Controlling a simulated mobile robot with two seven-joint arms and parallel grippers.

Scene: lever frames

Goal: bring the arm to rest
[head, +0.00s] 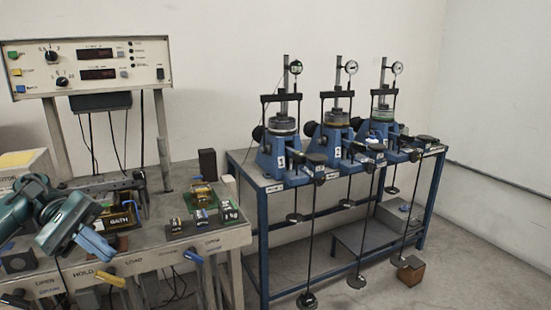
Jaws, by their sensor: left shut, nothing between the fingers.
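My left arm, teal and dark, comes in from the left edge over the near bench. My left gripper (100,246) is shut with nothing in it, its blue fingers pointing down and right above the bench's front part. It looks apart from the things on the bench, though the exact height is hard to judge. My right gripper is not in view. Three blue lever frames stand on the far blue-legged table: the one marked 1 (272,160), the one marked 2 (328,148) and a third (378,135). Each carries a dial gauge on top.
The bench (160,256) holds a box marked BATH (120,219) and small weights (200,218). A yellow handle (110,279) and a blue handle (193,257) stick out at its front. A control panel (90,68) stands behind. Hanger rods and weights (307,300) hang by the table.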

